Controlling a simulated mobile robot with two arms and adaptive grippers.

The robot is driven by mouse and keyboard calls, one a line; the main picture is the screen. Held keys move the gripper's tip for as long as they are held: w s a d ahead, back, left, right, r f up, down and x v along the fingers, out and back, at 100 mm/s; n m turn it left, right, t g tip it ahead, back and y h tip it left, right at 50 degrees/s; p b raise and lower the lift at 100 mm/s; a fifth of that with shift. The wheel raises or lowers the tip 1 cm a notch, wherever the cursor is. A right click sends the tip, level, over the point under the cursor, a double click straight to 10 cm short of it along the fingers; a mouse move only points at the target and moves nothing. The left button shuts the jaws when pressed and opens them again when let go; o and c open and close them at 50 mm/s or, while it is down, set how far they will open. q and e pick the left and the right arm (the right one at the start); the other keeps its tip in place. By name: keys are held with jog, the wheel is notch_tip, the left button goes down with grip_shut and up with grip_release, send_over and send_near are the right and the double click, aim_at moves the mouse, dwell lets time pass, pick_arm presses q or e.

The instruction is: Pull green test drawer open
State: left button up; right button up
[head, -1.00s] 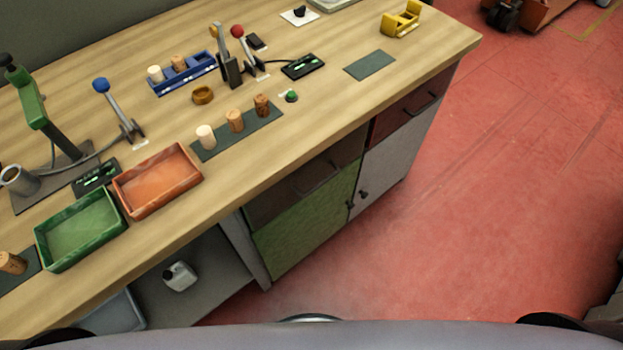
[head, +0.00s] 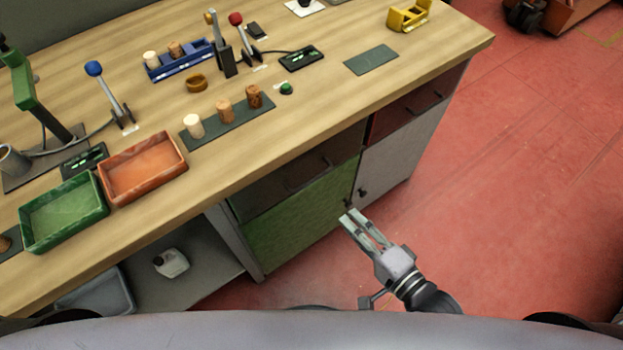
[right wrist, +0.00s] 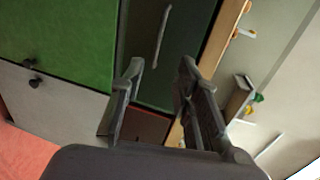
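The test drawer (head: 272,193) is a dark, dull front under the table edge, above a green door; it looks flush and shut. Its bar handle (head: 308,178) faces outward. In the right wrist view the drawer front (right wrist: 185,55) looks dark green, with the handle (right wrist: 161,37) beyond the fingertips. My right gripper (head: 350,217) is open and empty, in front of the cabinet and apart from the handle. Its two spread fingers also show in the right wrist view (right wrist: 159,72). My left gripper is not in view.
The green door (head: 300,215) and a grey door (head: 395,160) have small dark knobs. A dark red drawer (head: 405,110) is to the right. Green (head: 62,238) and orange (head: 112,195) trays and corks stand on the table (head: 255,170). Red floor in front is free.

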aim_at(310, 181)
jog(key=x, duration=1.6)
jog(key=shift+w+a+f, duration=0.1)
jog(key=shift+w+a, duration=0.1)
jog(key=shift+w, duration=0.15)
grip_shut()
